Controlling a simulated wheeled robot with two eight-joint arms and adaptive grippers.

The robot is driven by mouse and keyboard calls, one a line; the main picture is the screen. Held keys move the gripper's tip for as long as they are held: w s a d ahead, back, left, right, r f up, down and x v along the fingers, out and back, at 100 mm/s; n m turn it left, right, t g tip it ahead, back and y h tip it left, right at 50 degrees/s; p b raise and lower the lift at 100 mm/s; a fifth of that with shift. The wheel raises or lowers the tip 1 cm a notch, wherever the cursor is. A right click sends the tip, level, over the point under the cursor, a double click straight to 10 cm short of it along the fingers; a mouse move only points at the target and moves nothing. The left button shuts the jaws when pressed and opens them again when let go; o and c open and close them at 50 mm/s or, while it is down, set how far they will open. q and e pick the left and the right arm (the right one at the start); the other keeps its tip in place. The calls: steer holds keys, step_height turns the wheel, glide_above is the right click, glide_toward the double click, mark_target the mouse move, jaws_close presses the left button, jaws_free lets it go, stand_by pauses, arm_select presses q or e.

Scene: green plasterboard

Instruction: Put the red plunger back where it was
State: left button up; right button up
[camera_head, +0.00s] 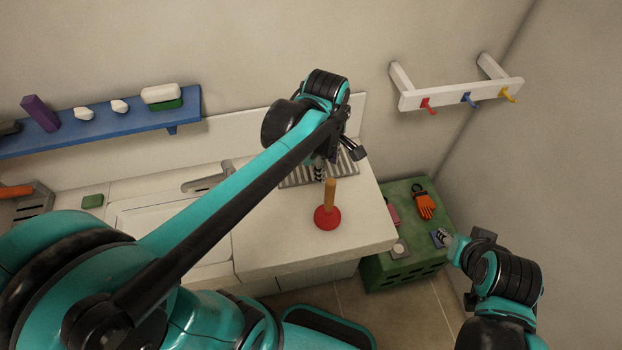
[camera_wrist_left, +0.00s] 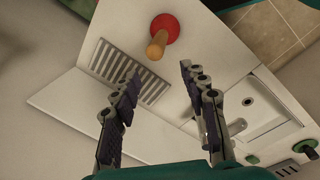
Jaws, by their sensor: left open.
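The red plunger (camera_head: 328,216) stands upright on the white counter, red cup down and wooden handle up, in front of the grey ribbed drain grate (camera_head: 292,178). It also shows in the left wrist view (camera_wrist_left: 164,27), beyond the fingers at the upper middle. My left gripper (camera_head: 338,155) is above and behind the plunger; its two fingers are open and empty in the left wrist view (camera_wrist_left: 158,85), apart from the handle. My right gripper (camera_head: 443,238) is at the lower right over the green crate; its fingers are too small to read.
A green crate (camera_head: 375,272) beside the counter holds an orange glove (camera_head: 424,205) and other items. A white wall rack (camera_head: 450,96) has red, blue and yellow hooks. A blue shelf (camera_head: 75,135) bears several small objects. Counter around the plunger is clear.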

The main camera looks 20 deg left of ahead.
arm_select(q)
steer(key=s+a+m+t, duration=0.2)
steer(key=s+m+t, duration=0.1)
steer(key=m, duration=0.5)
steer(key=s+a+m+t, duration=0.1)
steer(key=s+m+t, duration=0.1)
steer(key=s+m, duration=0.3)
steer(key=m, duration=0.3)
steer(key=shift+s+a+t, duration=0.25)
steer(key=shift+a+t, duration=0.1)
steer(key=shift+t, duration=0.05)
